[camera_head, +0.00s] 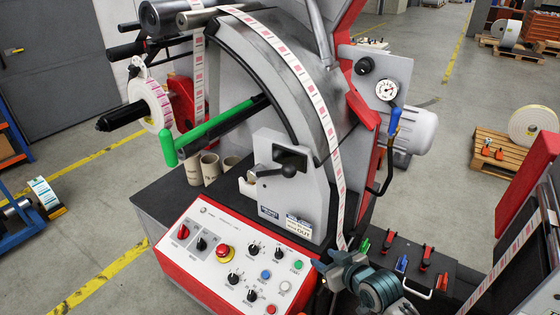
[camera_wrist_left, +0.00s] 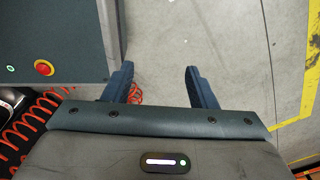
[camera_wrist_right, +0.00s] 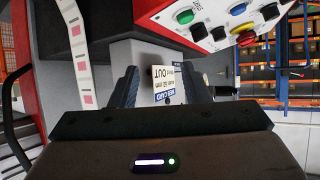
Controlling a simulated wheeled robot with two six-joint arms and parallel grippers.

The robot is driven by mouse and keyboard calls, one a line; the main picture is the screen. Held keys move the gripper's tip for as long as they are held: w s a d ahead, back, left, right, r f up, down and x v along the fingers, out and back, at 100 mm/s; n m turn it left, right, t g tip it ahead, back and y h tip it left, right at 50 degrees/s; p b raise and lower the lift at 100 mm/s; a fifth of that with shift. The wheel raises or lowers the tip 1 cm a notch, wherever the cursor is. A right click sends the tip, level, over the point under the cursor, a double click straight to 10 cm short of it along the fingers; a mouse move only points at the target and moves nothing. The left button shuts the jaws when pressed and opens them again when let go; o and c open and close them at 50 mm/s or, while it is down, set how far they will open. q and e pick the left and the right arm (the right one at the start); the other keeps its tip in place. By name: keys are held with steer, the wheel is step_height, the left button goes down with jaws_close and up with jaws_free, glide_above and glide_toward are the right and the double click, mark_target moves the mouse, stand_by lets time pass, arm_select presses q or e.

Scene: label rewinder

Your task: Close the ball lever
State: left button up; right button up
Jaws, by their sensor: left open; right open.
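A black lever with a round knob (camera_head: 289,170) sits on the grey housing (camera_head: 268,205) of the label rewinder. A blue lever (camera_head: 394,120) stands upright below the pressure gauge; I cannot tell for sure which of the two is the ball lever. My right gripper (camera_head: 327,262) is open and empty, low at the right of the control panel in the head view. In the right wrist view, its fingers (camera_wrist_right: 160,78) frame the white and blue label on the housing, apart from both levers. My left gripper (camera_wrist_left: 160,68) is open and empty above the floor, outside the head view.
The control panel (camera_head: 240,255) has several knobs and a red stop button (camera_head: 224,252). A green bar (camera_head: 215,128) sticks out left of the housing. A printed web (camera_head: 318,100) runs down its right side. Tools lie on the black bench (camera_head: 440,275) at lower right.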

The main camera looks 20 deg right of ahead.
steer(key=w+a+r+n+t+y+p, duration=0.1)
steer(key=w+r+t, duration=0.1)
steer(key=r, duration=0.5)
steer(key=w+a+r+t+y, duration=0.1)
steer(key=w+r+y, duration=0.1)
steer(key=r, duration=0.6)
steer(key=n+t+y, duration=0.2)
glide_toward(294, 174)
steer(key=x, duration=0.3)
steer(key=shift+b+x, duration=0.4)
steer(key=shift+x, duration=0.8)
steer(key=b+x, duration=0.1)
steer(key=x, duration=0.6)
arm_select(q)
steer(key=shift+w+a+f, duration=0.15)
steer(key=shift+w+f, duration=0.25)
steer(key=shift+w, duration=0.1)
arm_select(e)
steer(key=shift+x, duration=0.75)
steer(key=shift+d, duration=0.1)
